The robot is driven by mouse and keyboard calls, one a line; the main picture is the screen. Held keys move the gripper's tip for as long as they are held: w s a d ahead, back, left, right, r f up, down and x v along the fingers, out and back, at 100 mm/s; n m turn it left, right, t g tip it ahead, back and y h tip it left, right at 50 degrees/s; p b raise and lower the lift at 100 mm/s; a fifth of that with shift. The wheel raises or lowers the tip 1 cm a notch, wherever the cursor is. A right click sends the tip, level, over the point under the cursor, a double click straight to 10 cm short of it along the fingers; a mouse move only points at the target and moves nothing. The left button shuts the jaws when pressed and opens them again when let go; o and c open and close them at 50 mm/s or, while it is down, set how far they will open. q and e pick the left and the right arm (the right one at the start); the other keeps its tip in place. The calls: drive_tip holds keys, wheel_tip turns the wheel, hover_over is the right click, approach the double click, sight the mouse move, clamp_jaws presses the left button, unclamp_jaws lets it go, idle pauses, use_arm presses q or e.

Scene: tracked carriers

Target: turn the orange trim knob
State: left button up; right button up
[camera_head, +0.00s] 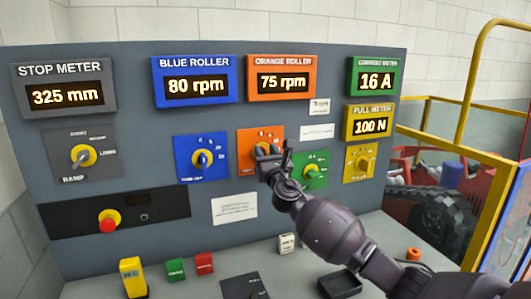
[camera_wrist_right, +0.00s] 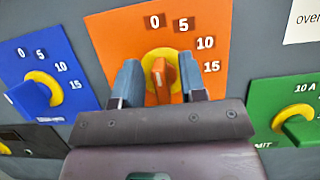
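The orange trim knob (camera_wrist_right: 159,72) sits on a yellow disc in the middle of an orange plate (camera_wrist_right: 117,42) marked 0, 5, 10 and 15. Its grip stands nearly upright in the right wrist view. My right gripper (camera_wrist_right: 161,82) is open, with one finger on each side of the knob and a visible gap at both sides. In the head view the right gripper (camera_head: 272,158) reaches the orange plate (camera_head: 247,136) from the lower right and partly covers the knob. The orange roller display (camera_head: 282,79) reads 75 rpm. My left gripper is not in view.
The blue knob (camera_head: 203,159) is left of the orange plate, the green plate (camera_head: 313,181) close to its right. A red stop button (camera_head: 108,221) is lower left. The desk below holds a black tray (camera_head: 340,283) and small coloured blocks. A yellow-framed carrier (camera_head: 497,160) stands at right.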

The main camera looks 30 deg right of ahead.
drive_tip(key=shift+w, duration=0.2)
drive_tip(key=shift+r, duration=0.1)
clamp_jaws()
drive_tip(key=shift+m, duration=0.3)
drive_tip(key=shift+s+d+m+g+h+p, duration=0.1)
drive_tip(key=shift+m+g+h, duration=0.25)
drive_tip(key=shift+m+h, duration=0.7)
drive_tip(key=shift+w+d+m+g+h+p, duration=0.1)
drive_tip(key=shift+m+g+h, duration=0.3)
drive_tip(key=shift+m, duration=1.2)
drive_tip(key=shift+s+d+m+g+h+p, duration=0.1)
drive_tip(key=shift+m+g+h, duration=0.4)
drive_tip(key=shift+m, duration=0.85)
unclamp_jaws()
